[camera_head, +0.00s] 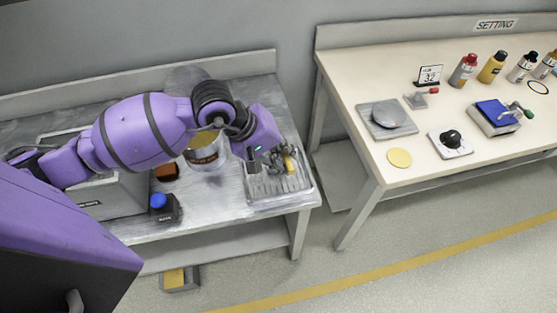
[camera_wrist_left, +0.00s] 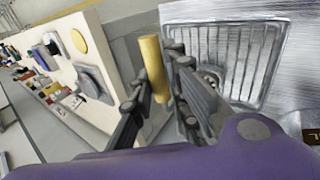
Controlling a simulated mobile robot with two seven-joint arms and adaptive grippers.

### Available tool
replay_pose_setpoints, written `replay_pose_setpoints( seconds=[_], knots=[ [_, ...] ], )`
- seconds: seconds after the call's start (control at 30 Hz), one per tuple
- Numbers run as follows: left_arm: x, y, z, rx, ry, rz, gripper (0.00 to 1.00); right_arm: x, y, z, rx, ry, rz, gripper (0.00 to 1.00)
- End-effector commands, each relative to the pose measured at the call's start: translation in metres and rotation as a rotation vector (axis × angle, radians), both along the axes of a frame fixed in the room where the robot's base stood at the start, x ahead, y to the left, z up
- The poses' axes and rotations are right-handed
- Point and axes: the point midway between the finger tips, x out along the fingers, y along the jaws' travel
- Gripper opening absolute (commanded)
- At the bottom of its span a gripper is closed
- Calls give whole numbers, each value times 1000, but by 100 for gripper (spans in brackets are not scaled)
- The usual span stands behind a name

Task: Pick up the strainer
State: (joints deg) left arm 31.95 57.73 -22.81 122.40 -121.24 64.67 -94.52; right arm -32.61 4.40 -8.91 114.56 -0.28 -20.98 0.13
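The strainer itself I cannot make out clearly. A yellow upright cylinder (camera_wrist_left: 153,68), perhaps its handle, stands just past my left fingertips in the left wrist view. It also shows in the head view (camera_head: 289,163), among grey metal parts over the ridged metal tray (camera_head: 301,195). The tray also shows in the left wrist view (camera_wrist_left: 270,72). My left gripper (camera_head: 262,161) points down over the tray's left part. My right gripper is out of view.
A can with a yellow band (camera_head: 206,155) and a black box with a blue knob (camera_head: 163,206) stand left of the tray. The tray is near the metal bench's front right corner. A floor gap separates this bench from the cream table (camera_head: 425,172).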

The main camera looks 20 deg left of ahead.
Motion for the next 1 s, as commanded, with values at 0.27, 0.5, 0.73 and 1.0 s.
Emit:
replay_pose_setpoints(
  seconds=[0.27,0.5,0.73,1.0],
  knots=[
    [0,0,0,0,0,0,0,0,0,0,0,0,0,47],
    [1,0,1,0,-3,0,0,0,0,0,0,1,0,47],
    [1,0,5,0,-5,-1,0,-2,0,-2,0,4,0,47],
    [1,0,30,1,-6,-2,0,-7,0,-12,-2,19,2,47]
  ],
)
